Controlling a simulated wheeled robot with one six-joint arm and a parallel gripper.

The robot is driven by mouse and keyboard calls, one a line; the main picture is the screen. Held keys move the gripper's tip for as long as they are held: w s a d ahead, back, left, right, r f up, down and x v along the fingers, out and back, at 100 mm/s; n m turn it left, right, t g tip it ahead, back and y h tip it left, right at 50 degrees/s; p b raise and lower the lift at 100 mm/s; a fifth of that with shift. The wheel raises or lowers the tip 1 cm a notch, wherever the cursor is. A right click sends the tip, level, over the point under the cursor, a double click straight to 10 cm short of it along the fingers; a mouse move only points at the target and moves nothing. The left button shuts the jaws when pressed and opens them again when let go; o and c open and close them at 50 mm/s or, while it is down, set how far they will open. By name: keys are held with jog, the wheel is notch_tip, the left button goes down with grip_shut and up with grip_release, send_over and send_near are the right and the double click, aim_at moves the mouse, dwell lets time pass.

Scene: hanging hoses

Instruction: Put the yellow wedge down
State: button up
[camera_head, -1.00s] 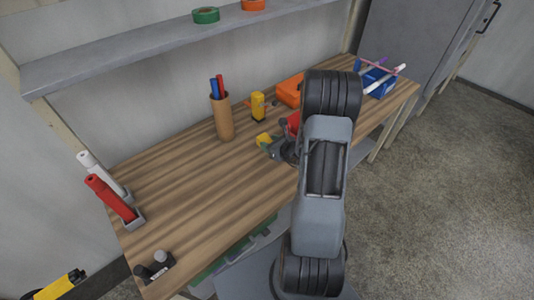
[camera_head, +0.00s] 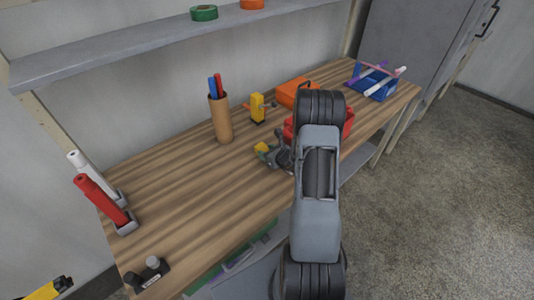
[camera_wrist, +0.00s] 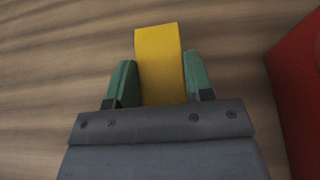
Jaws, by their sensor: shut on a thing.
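The yellow wedge (camera_wrist: 160,62) sits between the two green fingers of my gripper (camera_wrist: 161,82) in the wrist view, with a finger on each side. In the head view the wedge (camera_head: 261,148) shows as a small yellow patch at the tip of my gripper (camera_head: 267,154), low over the wooden bench (camera_head: 190,185). My arm hides part of the gripper there. I cannot tell whether the wedge touches the bench top.
A red bin (camera_head: 348,122) stands close to the right of my gripper; its side also shows in the wrist view (camera_wrist: 298,100). Behind are a pen cup (camera_head: 221,121), a yellow object (camera_head: 257,107) and an orange box (camera_head: 289,93).

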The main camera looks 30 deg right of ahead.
jog(key=shift+f+b, duration=0.2)
jog(key=shift+b, duration=0.1)
jog(key=o, duration=1)
jog(key=shift+r, duration=0.1)
